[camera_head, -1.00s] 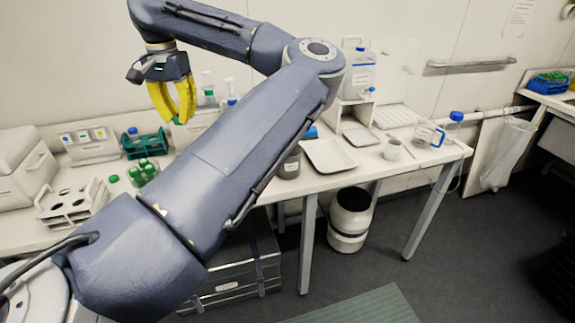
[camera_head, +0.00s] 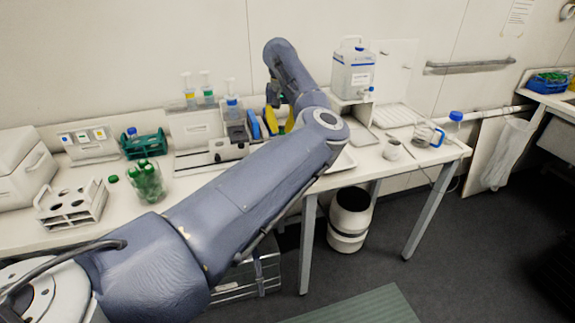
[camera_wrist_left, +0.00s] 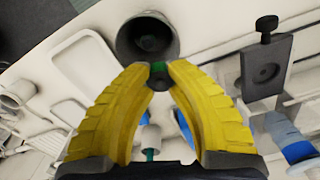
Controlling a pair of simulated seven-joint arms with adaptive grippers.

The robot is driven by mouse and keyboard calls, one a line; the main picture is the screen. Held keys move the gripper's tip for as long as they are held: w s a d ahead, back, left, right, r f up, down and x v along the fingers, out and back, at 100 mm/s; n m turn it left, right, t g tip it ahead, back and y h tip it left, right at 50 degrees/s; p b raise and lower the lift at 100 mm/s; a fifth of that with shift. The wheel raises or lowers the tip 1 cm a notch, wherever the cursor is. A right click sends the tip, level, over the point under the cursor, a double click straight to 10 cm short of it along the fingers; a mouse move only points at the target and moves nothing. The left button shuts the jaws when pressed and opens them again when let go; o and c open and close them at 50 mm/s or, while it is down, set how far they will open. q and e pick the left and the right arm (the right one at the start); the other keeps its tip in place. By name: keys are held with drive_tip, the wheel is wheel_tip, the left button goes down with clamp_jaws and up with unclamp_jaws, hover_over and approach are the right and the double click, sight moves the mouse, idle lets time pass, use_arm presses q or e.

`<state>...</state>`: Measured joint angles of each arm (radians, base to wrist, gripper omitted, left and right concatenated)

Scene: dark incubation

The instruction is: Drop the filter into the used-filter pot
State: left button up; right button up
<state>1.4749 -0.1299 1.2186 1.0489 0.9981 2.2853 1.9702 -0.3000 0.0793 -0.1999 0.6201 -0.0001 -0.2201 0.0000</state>
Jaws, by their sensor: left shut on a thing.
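My left gripper (camera_wrist_left: 158,68) has curved yellow fingers that are shut at the tips on a small green and dark thing (camera_wrist_left: 156,73), likely the filter. A dark grey round pot (camera_wrist_left: 126,42) is just beyond the fingertips in the wrist view, and the held thing overlaps its near rim. I cannot tell the height between them. In the head view the yellow fingers (camera_head: 290,121) show partly behind my forearm at the back of the bench; the tips and pot are hidden there. My right gripper is not in view.
A grey block with a black knob (camera_wrist_left: 265,66) and a blue-banded syringe (camera_wrist_left: 288,138) stand close right of the gripper in the wrist view. A shallow white tray (camera_wrist_left: 77,66) and a beaker (camera_wrist_left: 18,92) lie left. A carboy (camera_head: 353,74) stands behind.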

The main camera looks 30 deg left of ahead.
use_arm(q)
drive_tip(key=shift+w+d+n, duration=0.15)
drive_tip(key=shift+n, duration=0.45)
drive_tip(key=shift+f, duration=0.1)
drive_tip(key=shift+n, duration=0.3)
drive_tip(key=shift+f, duration=2.85)
drive_tip(key=o, duration=0.8)
drive_tip(key=shift+c, duration=0.2)
wheel_tip(320, 180, up, 12)
